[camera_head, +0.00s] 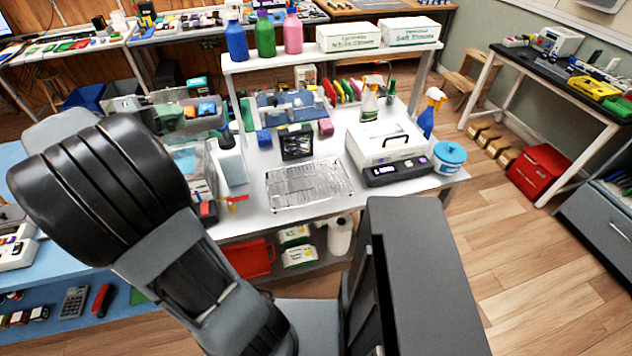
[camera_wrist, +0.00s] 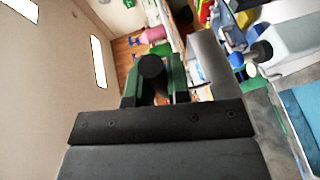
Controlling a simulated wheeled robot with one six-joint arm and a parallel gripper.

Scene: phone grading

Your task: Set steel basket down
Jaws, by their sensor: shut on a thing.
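A shallow silver wire-mesh tray that looks like the steel basket (camera_head: 308,183) lies flat on the white bench (camera_head: 252,205), left of the white-lidded cleaner (camera_head: 384,143). In the wrist view, my gripper (camera_wrist: 153,82) has green fingers closed on a dark, round-ended thing (camera_wrist: 152,67). I cannot tell from this view whether that is part of a basket. My gripper does not show in the head view, where my arm covers the lower left, so its distance from the tray cannot be told.
A blue-lidded tub (camera_head: 449,156) and a blue spray bottle (camera_head: 427,118) stand right of the cleaner. A raised shelf with a green bottle (camera_head: 265,36) spans the back. Wooden floor (camera_head: 505,250) is open at right.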

